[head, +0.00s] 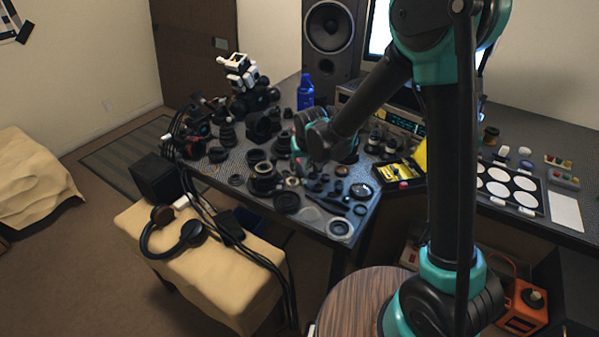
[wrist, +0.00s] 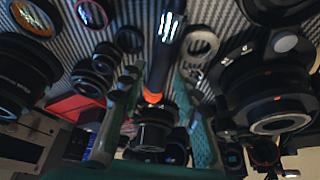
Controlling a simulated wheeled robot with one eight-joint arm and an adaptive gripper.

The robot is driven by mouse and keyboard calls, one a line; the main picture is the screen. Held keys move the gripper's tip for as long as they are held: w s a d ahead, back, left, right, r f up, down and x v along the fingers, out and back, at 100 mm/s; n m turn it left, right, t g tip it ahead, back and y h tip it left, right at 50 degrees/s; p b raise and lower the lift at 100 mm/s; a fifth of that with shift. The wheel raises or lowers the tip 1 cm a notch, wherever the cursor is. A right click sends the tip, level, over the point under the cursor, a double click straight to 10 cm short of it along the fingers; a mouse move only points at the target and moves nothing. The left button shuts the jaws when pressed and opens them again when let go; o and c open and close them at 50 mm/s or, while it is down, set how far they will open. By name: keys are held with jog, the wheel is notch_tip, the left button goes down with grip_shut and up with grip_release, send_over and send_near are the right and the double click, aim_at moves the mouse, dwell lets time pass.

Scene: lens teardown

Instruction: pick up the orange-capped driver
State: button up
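The driver (wrist: 160,62) shows in the wrist view as a dark shaft or handle with a shiny side and an orange band (wrist: 152,97) at its lower end. It runs down from the top edge at the middle. My gripper (wrist: 157,82) is open, with one green finger on each side of the driver and gaps between. I cannot tell how far above or below the fingertips the driver is. In the head view my gripper end (head: 312,165) is over the cluttered desk, and I cannot make out the driver there.
Lens parts crowd the desk around my gripper, including a large black lens (wrist: 272,92) on the right and another (wrist: 22,75) on the left in the wrist view. A blue bottle (head: 306,92) stands behind.

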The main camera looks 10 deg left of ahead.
jog(key=shift+x, duration=1.15)
grip_shut()
jog(key=shift+r, duration=0.2)
